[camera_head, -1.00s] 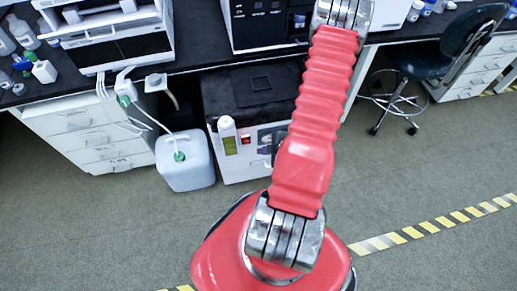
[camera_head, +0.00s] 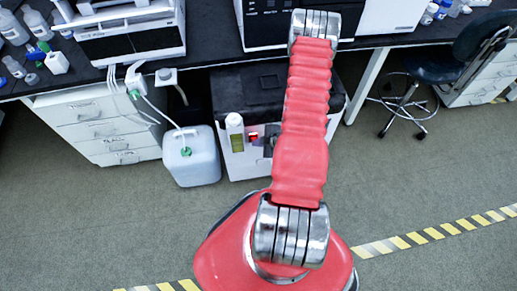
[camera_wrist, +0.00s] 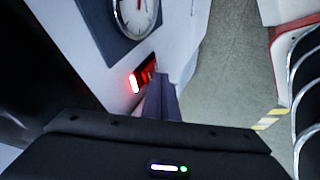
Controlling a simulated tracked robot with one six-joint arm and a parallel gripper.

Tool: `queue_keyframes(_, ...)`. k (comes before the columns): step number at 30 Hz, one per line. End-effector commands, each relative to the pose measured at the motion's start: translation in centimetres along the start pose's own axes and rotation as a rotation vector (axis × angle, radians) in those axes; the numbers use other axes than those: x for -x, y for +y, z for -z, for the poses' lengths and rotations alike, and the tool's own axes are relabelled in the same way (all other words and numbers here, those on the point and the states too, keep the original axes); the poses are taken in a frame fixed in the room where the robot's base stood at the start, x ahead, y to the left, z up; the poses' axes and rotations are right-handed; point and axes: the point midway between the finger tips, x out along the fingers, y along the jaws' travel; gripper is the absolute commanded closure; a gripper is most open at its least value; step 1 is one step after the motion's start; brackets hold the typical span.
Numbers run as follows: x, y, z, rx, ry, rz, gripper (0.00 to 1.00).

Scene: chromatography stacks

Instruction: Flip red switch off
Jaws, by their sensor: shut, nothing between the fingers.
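The red switch (camera_head: 253,135) is on the front of the low white unit with a black top (camera_head: 232,170) under the bench. In the wrist view the red switch (camera_wrist: 138,80) glows bright red and white on the pale panel, beside a round dial (camera_wrist: 136,14). My gripper (camera_wrist: 155,84) is shut and empty. Its dark fingers point at the panel, with their tips close by the right side of the switch. I cannot tell whether they touch it. In the head view my gripper is hidden behind my red arm.
A white jug (camera_head: 192,160) with tubing stands on the floor left of the unit. The black bench top (camera_head: 215,48) overhangs the unit and carries instruments. A dark stool (camera_head: 478,42) stands at the right. The grey floor in front is clear, with yellow striped tape (camera_head: 425,236).

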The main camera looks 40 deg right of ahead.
Motion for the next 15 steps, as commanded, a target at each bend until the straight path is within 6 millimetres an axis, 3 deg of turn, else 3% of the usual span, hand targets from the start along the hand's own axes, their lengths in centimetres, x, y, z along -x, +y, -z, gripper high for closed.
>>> queue_keyframes(15, -0.35, 1.12, 0.16, 0.003, 0.001, -0.001, 1.00)
